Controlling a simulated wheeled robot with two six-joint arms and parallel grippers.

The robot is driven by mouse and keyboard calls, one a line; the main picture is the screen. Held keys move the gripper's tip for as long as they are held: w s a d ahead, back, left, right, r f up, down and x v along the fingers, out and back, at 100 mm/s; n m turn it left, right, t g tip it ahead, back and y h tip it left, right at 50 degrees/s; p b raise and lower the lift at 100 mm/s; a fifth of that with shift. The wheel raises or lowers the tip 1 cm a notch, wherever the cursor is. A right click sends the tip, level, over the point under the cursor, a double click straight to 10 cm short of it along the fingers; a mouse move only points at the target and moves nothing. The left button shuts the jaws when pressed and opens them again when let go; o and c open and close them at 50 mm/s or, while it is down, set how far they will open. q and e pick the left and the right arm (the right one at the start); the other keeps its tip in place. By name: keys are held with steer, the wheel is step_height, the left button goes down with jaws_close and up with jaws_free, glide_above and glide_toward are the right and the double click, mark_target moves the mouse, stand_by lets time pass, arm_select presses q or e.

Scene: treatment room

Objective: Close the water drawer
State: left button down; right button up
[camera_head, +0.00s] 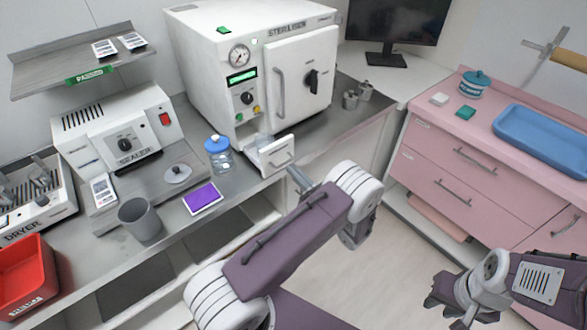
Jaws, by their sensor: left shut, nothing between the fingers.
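The white sterilizer (212,75) stands on the steel counter at the back. Its small water drawer (276,156) is pulled out at the lower front, with a dark handle on its white front and a clear part behind it. My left gripper (294,176) is shut and empty, close in front of the drawer's right lower corner. I cannot tell whether it touches the drawer front. My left forearm hides part of the counter's front edge. My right gripper (437,296) hangs over the floor at lower right, away from the drawer; its finger gap is unclear.
A blue-capped bottle (219,158) stands just left of the drawer. A purple-screened tablet (203,197), a grey cup (140,219) and the sealer (121,135) are further left. A pink cabinet (450,180) stands at right. Open floor lies between.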

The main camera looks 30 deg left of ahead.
mark_target(261, 140)
arm_select(q)
steer(key=shift+w+a+r, duration=0.1)
steer(key=shift+w+a, duration=0.05)
steer(key=shift+a, duration=0.3)
steer(key=x, duration=0.4)
steer(key=f+b+x, duration=0.1)
steer(key=x, duration=0.4)
steer(key=f+b+x, duration=0.1)
steer(key=x, duration=0.4)
steer(key=shift+w+a+f, duration=0.1)
steer(key=shift+w+f, duration=0.1)
steer(key=shift+f, duration=0.15)
steer(key=shift+w+a+r, duration=0.1)
steer(key=shift+a+r, duration=0.05)
steer(key=shift+a, duration=0.05)
steer(key=shift+d+r, duration=0.1)
steer(key=shift+r, duration=0.1)
steer(key=shift+r, duration=0.1)
